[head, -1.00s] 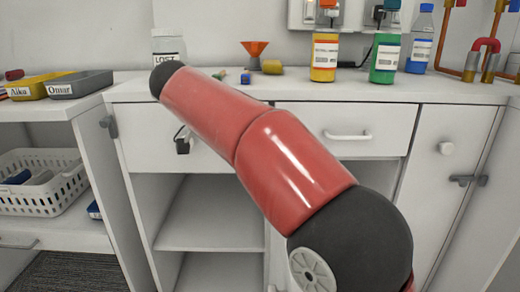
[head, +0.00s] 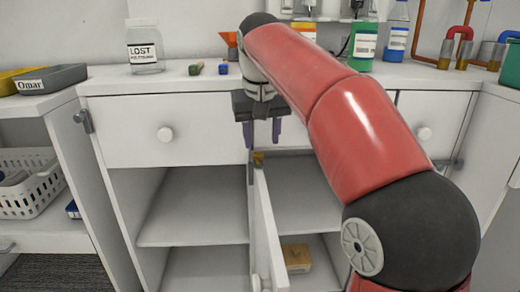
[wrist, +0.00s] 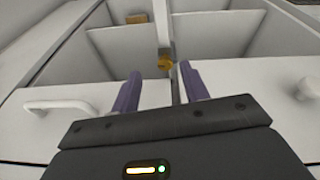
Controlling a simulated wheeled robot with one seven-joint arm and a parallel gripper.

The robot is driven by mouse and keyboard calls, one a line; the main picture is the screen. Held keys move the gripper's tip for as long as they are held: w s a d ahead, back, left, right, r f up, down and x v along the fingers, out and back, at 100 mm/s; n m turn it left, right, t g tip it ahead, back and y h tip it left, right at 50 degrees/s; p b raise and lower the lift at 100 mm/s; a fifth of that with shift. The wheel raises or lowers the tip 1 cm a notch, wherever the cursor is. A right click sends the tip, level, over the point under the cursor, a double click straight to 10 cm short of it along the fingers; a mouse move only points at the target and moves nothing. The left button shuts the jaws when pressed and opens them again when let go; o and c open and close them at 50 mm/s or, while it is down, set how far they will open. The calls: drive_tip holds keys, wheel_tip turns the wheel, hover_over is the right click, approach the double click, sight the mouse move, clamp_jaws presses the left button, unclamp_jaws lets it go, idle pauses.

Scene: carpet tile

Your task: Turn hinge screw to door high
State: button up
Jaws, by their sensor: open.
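A small brass hinge screw (head: 258,158) sits at the top of the open cabinet door (head: 267,235), just under the drawer fronts. The door stands swung out, nearly edge-on to the head view. In the wrist view the screw (wrist: 164,63) shows beyond and between my fingertips. My gripper (head: 262,140) points down in front of the drawers, its two purple fingers apart and empty. The fingers are a little above the screw in the head view, and I see no contact. In the wrist view my gripper (wrist: 160,76) is also open.
Drawer fronts (head: 165,130) are close behind my gripper. A wooden block (head: 296,257) lies in the lower cabinet. A glass jar (head: 145,50) and bottles (head: 364,42) stand on the counter. A white basket (head: 25,190) is on the left shelf. The left compartments look empty.

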sight(258, 154)
drive_tip(key=w+f+n+y, duration=0.1)
drive_tip(key=f+n+y+b, duration=0.1)
drive_tip(key=f+n, duration=0.1)
drive_tip(key=w+f+n+y+b, duration=0.1)
drive_tip(key=n, duration=0.1)
drive_tip(key=shift+w+f+t, duration=0.35)
drive_tip(key=shift+t, duration=0.05)
idle(0.3)
clamp_jaws()
